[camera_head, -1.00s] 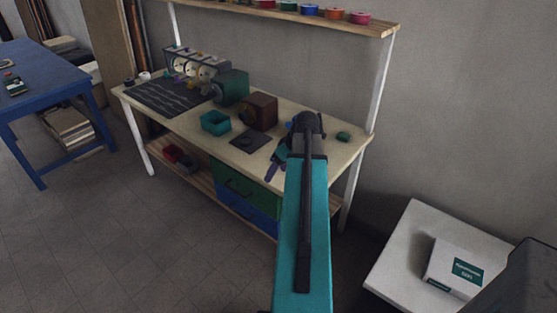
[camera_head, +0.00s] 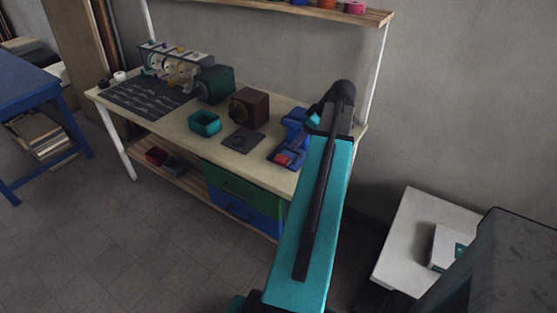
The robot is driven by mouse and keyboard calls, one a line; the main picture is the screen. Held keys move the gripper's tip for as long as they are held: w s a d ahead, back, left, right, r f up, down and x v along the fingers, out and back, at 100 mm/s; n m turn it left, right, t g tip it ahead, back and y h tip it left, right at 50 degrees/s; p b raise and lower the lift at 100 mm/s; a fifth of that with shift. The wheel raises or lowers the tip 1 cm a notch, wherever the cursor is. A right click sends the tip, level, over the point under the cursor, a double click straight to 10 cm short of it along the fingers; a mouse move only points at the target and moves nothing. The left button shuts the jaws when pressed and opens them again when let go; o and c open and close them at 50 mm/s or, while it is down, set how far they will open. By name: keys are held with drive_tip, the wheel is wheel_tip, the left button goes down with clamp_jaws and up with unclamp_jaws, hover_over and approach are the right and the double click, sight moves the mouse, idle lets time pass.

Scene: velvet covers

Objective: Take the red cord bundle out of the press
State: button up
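A blue press (camera_head: 293,135) stands at the right end of the cream workbench (camera_head: 170,128). A small red piece (camera_head: 283,159), which looks like the red cord bundle, sits low at the front of the press. It is too small to tell how it is held. My teal and black arm rises in front of the bench's right end, and its dark upper joint is just right of the press. The arm hides part of the press's right side. My gripper's fingers cannot be made out; they are hidden behind the arm or too small.
A dark flat plate (camera_head: 243,140), a teal open box (camera_head: 205,123), a maroon box (camera_head: 249,107) and a green box (camera_head: 214,84) stand left of the press. A white side table (camera_head: 410,230) is at the right. Floor is clear in front of the bench.

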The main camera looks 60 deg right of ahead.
drive_tip(key=shift+w+f, duration=0.1)
drive_tip(key=shift+w, duration=0.1)
drive_tip(key=p, duration=0.2)
approach(283, 158)
drive_tip(key=shift+x, duration=1.5)
drive_tip(key=shift+w+a, duration=0.1)
drive_tip(key=shift+a, duration=0.1)
drive_tip(key=shift+w, duration=0.1)
drive_tip(key=shift+p+x, duration=1)
drive_tip(key=shift+x, duration=0.4)
drive_tip(key=shift+p+x, duration=0.3)
drive_tip(key=shift+x, duration=0.8)
drive_tip(key=shift+d, duration=0.1)
drive_tip(key=c, duration=1.2)
